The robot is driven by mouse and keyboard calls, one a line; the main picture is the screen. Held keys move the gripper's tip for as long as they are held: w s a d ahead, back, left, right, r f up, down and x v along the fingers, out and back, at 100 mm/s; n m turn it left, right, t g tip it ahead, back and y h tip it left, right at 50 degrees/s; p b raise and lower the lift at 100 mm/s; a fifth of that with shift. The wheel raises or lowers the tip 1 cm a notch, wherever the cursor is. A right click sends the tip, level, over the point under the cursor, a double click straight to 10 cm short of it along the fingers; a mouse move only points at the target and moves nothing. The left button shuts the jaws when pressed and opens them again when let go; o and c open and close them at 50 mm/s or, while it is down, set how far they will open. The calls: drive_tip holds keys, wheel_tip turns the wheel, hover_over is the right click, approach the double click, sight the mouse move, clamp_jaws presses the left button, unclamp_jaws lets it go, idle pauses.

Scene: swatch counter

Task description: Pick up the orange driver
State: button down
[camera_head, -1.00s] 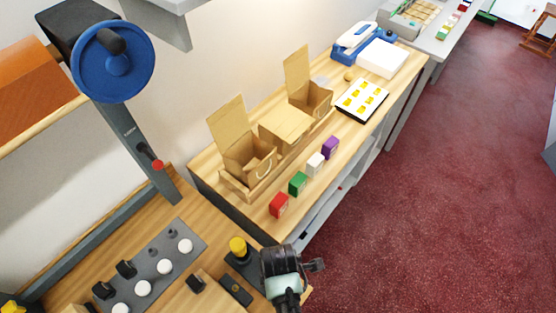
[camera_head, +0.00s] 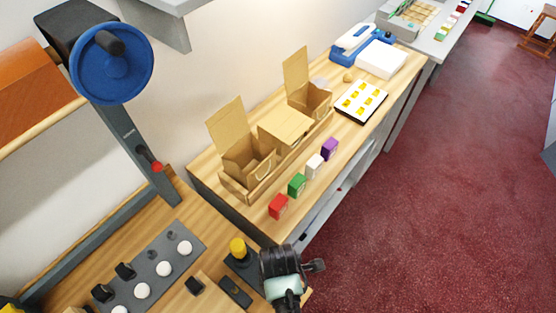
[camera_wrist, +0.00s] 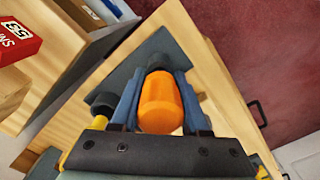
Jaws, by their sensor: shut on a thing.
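The orange driver (camera_wrist: 160,107) shows in the wrist view as a thick orange handle between the two blue-grey fingers of my gripper (camera_wrist: 158,88). My gripper is shut on this handle. A dark, rounded part shows just beyond the handle, and the rest of the driver is hidden. In the head view my gripper (camera_head: 281,264) is over the near end of the wooden counter, by a dark stand with a yellow-topped piece (camera_head: 237,246). The driver is hidden from the head view by my gripper and wrist.
A grey panel (camera_head: 137,267) with white and black knobs lies to the left. Small red (camera_head: 278,206), green, white and purple boxes line the further counter's front edge. Open cardboard boxes (camera_head: 248,160) stand behind them. Red floor (camera_head: 420,220) is clear to the right.

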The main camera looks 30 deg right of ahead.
wheel_tip(320, 180, up, 9)
drive_tip(key=shift+r+b, duration=0.1)
drive_tip(key=shift+b, duration=0.35)
